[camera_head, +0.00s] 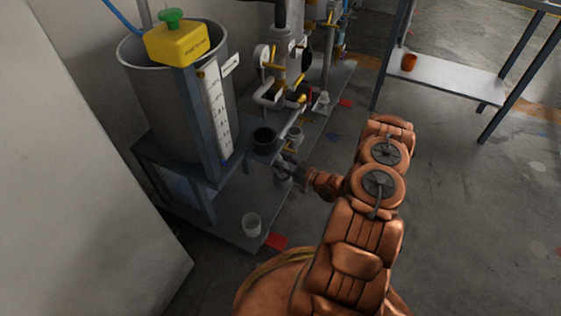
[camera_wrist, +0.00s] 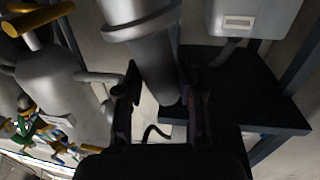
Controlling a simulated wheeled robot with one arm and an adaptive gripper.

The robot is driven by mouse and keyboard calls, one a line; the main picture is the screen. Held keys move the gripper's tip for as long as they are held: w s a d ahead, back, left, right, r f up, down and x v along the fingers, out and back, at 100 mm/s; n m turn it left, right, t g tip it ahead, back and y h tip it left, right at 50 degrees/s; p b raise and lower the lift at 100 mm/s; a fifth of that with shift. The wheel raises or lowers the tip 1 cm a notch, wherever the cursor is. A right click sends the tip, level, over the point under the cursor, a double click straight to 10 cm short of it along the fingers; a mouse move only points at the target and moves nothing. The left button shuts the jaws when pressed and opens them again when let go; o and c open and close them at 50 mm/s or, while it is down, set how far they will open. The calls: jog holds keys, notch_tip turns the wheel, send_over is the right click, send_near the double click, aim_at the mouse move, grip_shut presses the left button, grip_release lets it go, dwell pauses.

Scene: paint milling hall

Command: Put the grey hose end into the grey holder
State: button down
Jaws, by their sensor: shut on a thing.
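My gripper (camera_wrist: 162,100) is shut on a grey cylindrical piece with a collar (camera_wrist: 142,35), which looks like the grey hose end. It runs from the top of the wrist view down between the two dark fingers. In the head view my gripper (camera_head: 290,164) is beside the pipework at the shelf's right edge, with a small grey piece (camera_head: 283,180) just under it. A dark round cup (camera_head: 264,136) and a paler grey cup (camera_head: 295,132) sit just beyond the gripper. I cannot tell which one is the grey holder.
A large metal tank (camera_head: 160,100) with a yellow box (camera_head: 177,42) stands on a dark frame at left. Pipes and valves (camera_head: 280,70) crowd behind the gripper. Open floor (camera_head: 460,200) lies to the right.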

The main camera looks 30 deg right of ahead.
jog(key=shift+d+f, duration=0.1)
jog(key=shift+f, duration=0.55)
dwell(0.9)
jog(key=c, duration=1.1)
grip_release()
jog(key=o, duration=0.6)
jog(key=shift+c, duration=0.2)
jog(key=v, duration=1.2)
